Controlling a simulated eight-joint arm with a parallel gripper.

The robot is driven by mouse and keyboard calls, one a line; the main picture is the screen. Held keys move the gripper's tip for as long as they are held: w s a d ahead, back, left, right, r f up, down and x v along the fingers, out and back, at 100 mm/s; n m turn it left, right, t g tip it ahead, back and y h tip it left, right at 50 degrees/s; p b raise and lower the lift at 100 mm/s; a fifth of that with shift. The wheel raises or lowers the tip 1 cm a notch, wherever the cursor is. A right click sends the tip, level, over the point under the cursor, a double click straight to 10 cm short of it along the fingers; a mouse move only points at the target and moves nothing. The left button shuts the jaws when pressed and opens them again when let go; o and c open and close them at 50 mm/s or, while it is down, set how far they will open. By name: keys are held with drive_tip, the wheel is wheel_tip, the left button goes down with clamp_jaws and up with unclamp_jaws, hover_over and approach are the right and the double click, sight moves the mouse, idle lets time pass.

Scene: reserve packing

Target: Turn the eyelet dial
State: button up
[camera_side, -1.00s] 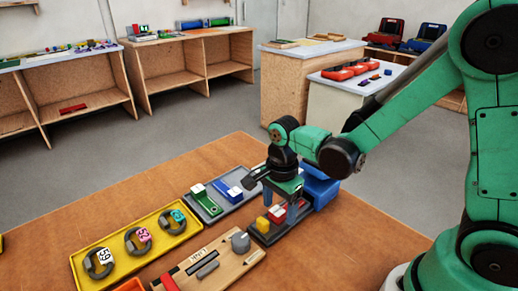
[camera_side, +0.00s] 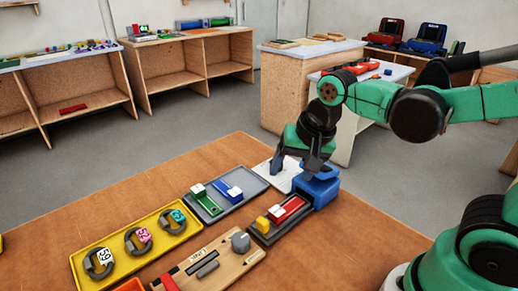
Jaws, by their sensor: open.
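No part is clearly marked as the eyelet dial. A grey round knob (camera_side: 240,242) stands on the right end of a wooden board (camera_side: 222,262) with lettering. My gripper (camera_side: 294,170) points down with its fingers apart, above the white panel (camera_side: 284,182) and close to the left of the blue block (camera_side: 320,190). Nothing shows between its fingers. It is well behind and to the right of the grey knob. Whether a finger touches the blue block I cannot tell.
A dark tray (camera_side: 262,236) with red and yellow pieces lies in front of the blue block. A grey tray (camera_side: 236,204) holds green and blue pieces. A yellow tray (camera_side: 78,268) holds three tagged rings. The table (camera_side: 130,195) is clear at the back left.

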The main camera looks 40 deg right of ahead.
drive_tip(key=n+t, duration=0.1)
drive_tip(key=n, duration=0.1)
drive_tip(key=s+r+n, duration=0.1)
drive_tip(key=n, duration=0.1)
drive_tip(key=n+t, duration=0.1)
drive_tip(key=n, duration=0.2)
drive_tip(key=shift+s+d+r+t, duration=0.2)
drive_tip(key=shift+d+r+t, duration=0.1)
drive_tip(key=shift+d, duration=0.1)
drive_tip(key=shift+o, duration=0.5)
drive_tip(key=shift+n, duration=0.4)
drive_tip(key=w+d+f+m+g, duration=0.2)
drive_tip(key=w+d+m, duration=0.1)
drive_tip(key=w+m, duration=0.1)
drive_tip(key=w+d+f+m+g, duration=0.2)
drive_tip(key=w+d+m, duration=0.1)
drive_tip(key=w+m, duration=0.2)
drive_tip(key=w+d+f+m+g, duration=0.2)
drive_tip(key=w+d+m, duration=0.1)
drive_tip(key=w+m, duration=0.2)
drive_tip(key=shift+w+d, duration=0.4)
drive_tip(key=shift+w, duration=0.1)
drive_tip(key=shift+w+d+f+m+g, duration=0.15)
drive_tip(key=shift+f+m+g, duration=0.15)
drive_tip(key=shift+f, duration=2.85)
